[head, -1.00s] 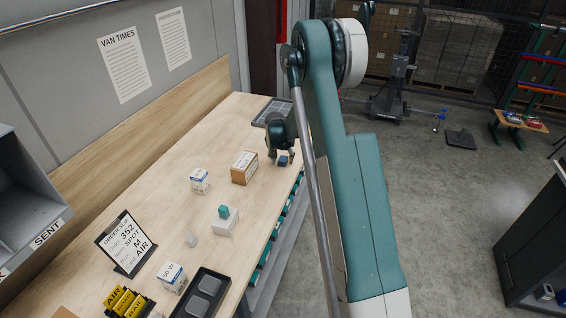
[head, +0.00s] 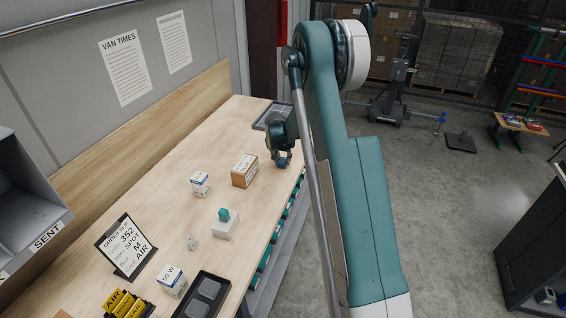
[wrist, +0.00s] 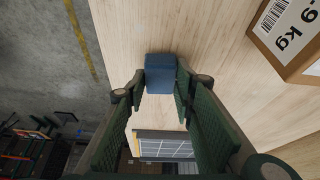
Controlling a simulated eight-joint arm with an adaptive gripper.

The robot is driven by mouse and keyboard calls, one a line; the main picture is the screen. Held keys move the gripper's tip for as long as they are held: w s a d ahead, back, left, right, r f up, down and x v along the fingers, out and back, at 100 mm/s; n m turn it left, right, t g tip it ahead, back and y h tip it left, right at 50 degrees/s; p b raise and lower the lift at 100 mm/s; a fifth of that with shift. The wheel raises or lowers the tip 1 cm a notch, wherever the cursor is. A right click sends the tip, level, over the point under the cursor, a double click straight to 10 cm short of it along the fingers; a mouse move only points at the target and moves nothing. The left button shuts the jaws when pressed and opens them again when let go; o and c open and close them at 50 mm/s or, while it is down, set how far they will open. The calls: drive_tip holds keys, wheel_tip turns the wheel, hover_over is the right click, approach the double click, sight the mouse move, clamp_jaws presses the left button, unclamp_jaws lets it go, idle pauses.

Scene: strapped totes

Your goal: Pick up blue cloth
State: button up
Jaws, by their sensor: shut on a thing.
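The blue cloth (wrist: 160,74) is a small, folded dark-blue block in the wrist view, over the wooden bench top. My gripper (wrist: 158,88) has a finger on each side of it and is shut on it. In the head view the blue cloth (head: 283,163) shows as a small dark-blue patch at the tips of my gripper (head: 283,158), near the bench's right edge. Whether the cloth still touches the bench is hard to tell.
A brown carton (head: 245,171) stands close to the left of my gripper. A dark grey tray (head: 272,116) lies behind it at the bench's far end. A small white box (head: 200,184) and a white block with a teal top (head: 225,226) stand nearer. The bench (head: 190,150) is clear around the far left.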

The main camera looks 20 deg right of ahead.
sight(283, 161)
wheel_tip(283, 161, up, 9)
idle(0.5)
idle(0.6)
